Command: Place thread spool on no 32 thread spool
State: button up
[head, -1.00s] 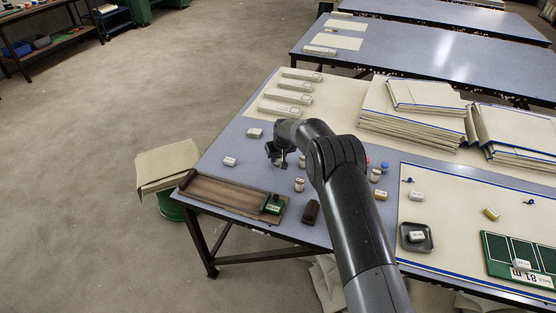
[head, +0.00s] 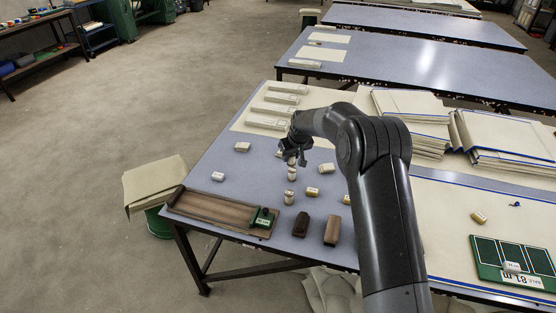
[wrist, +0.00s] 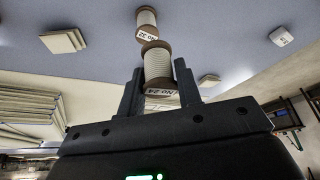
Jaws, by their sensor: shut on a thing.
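My gripper (head: 291,152) hangs over the blue-grey table (head: 245,130). In the wrist view its two dark fingers (wrist: 159,88) are shut on a white thread spool (wrist: 158,62) with brown ends and a label that seems to read NO 24. Beyond it in the wrist view is the no 32 thread spool (wrist: 146,17), its label partly covered by the held spool. In the head view a spool (head: 292,174) stands right under the held spool, seemingly the same one. I cannot tell whether the two touch.
Another spool (head: 289,198) stands just in front. A brown tray (head: 215,208) with a green block lies at the front left. Dark (head: 301,225) and lighter (head: 332,230) brown blocks, small labelled boxes and fabric stacks (head: 500,130) are around.

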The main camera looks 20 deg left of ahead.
jog(key=d+r+m, duration=0.1)
jog(key=d+r, duration=0.5)
jog(key=d, duration=0.5)
send_over(292, 169)
jog(key=shift+h, duration=0.3)
jog(key=f, duration=0.6)
jog(key=shift+s+d+f, duration=0.15)
jog(key=shift+d+f, duration=0.05)
jog(key=shift+a+f, duration=0.15)
jog(key=shift+f, duration=1.9)
jog(key=shift+f, duration=0.15)
jog(key=o, duration=0.9)
jog(key=shift+o, duration=0.2)
jog(key=v, duration=1.2)
jog(key=shift+r, duration=0.2)
